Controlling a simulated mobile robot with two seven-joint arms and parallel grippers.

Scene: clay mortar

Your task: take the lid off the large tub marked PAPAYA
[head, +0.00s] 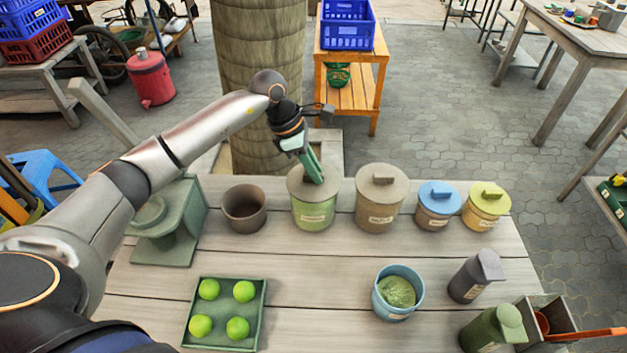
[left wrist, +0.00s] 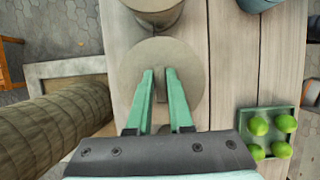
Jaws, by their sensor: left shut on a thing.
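Two large tubs stand at the back of the table: a green tub (head: 314,212) with a grey-brown lid (head: 299,184), and a grey-brown tub (head: 378,205) with a matching lid and bar handle. Both carry small labels that I cannot read for certain, so I cannot tell which says PAPAYA. My left gripper (head: 318,180) reaches down onto the green tub's lid and is shut on its handle. In the left wrist view, the fingers close on the handle over the round lid (left wrist: 190,62). The lid appears to sit on the tub. My right gripper is not visible.
A brown open pot (head: 245,209) stands left of the green tub. A blue-lidded tub (head: 437,205) and a yellow tub (head: 486,206) stand to the right. A tray of limes (head: 257,315), a blue cup (head: 392,307) and dark canisters occupy the front. A trunk (head: 258,80) rises behind.

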